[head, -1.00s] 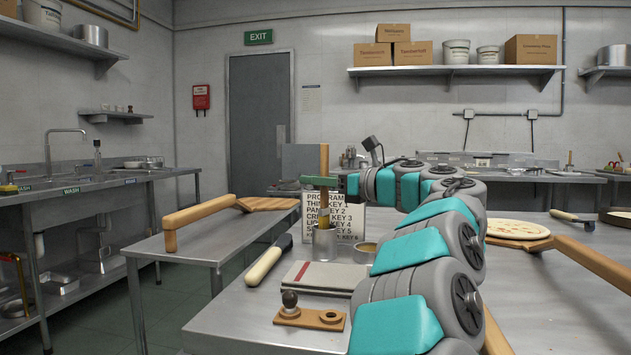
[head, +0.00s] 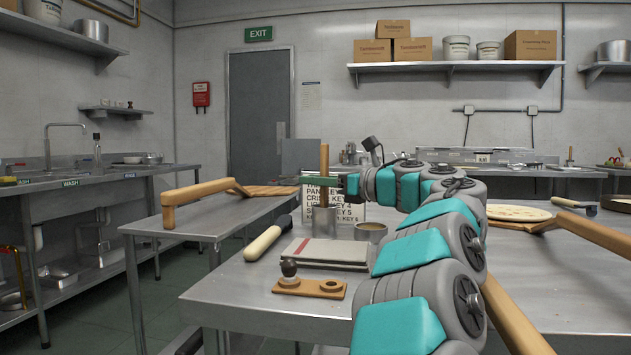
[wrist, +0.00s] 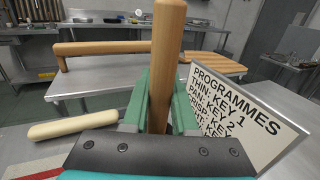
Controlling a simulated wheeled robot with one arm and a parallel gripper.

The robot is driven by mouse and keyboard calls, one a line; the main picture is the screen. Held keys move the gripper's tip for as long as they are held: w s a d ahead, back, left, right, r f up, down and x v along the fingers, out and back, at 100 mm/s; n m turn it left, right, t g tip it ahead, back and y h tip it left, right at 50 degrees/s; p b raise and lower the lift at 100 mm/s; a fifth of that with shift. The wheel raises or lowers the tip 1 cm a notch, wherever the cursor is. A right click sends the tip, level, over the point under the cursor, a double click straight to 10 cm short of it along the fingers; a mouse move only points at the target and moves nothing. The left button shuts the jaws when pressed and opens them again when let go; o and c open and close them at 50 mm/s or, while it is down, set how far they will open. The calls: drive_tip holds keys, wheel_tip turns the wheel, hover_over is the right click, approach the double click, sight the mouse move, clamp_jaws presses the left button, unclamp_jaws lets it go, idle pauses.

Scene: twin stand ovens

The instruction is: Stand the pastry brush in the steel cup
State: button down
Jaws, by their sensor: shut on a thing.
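The pastry brush (head: 324,160) stands upright, its brown wooden handle rising above my gripper (head: 323,180). My gripper's green jaws are shut on the handle, as the wrist view also shows, with the brush (wrist: 166,60) between the jaws (wrist: 160,105). The steel cup (head: 323,222) stands on the table just below the jaws. The brush's lower part reaches down to the cup's rim and its end is hidden there, seemingly inside the cup. The bristles are not visible. The cup is not visible in the wrist view.
A programmes sign (head: 350,212) stands right behind the cup. A small bowl (head: 371,232) is at its right, a cream-handled tool (head: 268,240) at its left. A wooden peel (head: 200,192) rests on the left table.

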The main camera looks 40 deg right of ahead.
drive_tip(key=c, duration=0.6)
unclamp_jaws()
